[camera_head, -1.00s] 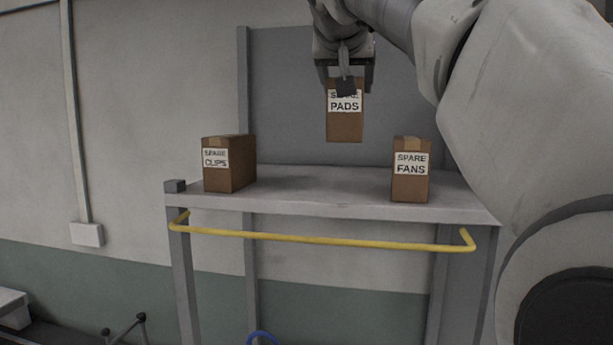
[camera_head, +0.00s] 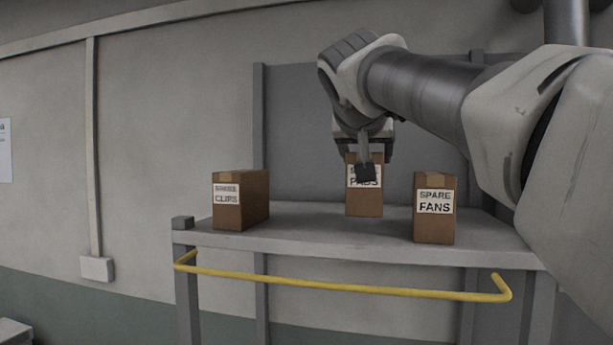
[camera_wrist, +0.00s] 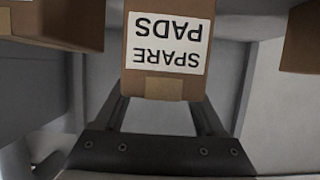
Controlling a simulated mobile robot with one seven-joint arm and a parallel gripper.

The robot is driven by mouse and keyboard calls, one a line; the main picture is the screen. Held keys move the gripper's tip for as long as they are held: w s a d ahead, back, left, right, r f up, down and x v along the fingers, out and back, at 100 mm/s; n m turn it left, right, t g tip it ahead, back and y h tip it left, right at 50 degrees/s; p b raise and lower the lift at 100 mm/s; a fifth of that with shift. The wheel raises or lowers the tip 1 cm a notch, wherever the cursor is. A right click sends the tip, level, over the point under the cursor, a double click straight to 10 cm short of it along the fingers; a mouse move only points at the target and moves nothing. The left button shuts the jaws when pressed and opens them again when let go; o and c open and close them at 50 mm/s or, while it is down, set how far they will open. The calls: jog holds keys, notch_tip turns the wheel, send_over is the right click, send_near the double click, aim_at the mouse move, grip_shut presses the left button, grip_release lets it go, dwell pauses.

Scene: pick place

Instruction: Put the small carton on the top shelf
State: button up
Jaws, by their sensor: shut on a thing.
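The small carton (camera_head: 364,204), brown with a white "SPARE PADS" label, hangs upright in my gripper (camera_head: 366,158). My gripper is shut on its upper part, and a dark piece of the gripper covers some of the label. In the wrist view the carton (camera_wrist: 168,84) sits between the two fingers, its label upside down. The top shelf (camera_head: 310,232) is a grey surface below it. The carton's bottom appears close to the shelf, between two other cartons; I cannot tell whether it touches.
A "SPARE CLIPS" carton (camera_head: 240,201) stands at the left of the shelf and a "SPARE FANS" carton (camera_head: 434,212) at the right. A yellow rail (camera_head: 340,287) runs along the shelf front. The shelf between the clips carton and the held carton is bare.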

aim_at(364, 200)
jog(key=shift+f, duration=1.55)
jog(key=shift+f+b, duration=0.2)
jog(key=shift+b, duration=0.15)
jog(key=o, duration=1.6)
jog(key=shift+c, duration=0.2)
jog(key=shift+r, duration=0.1)
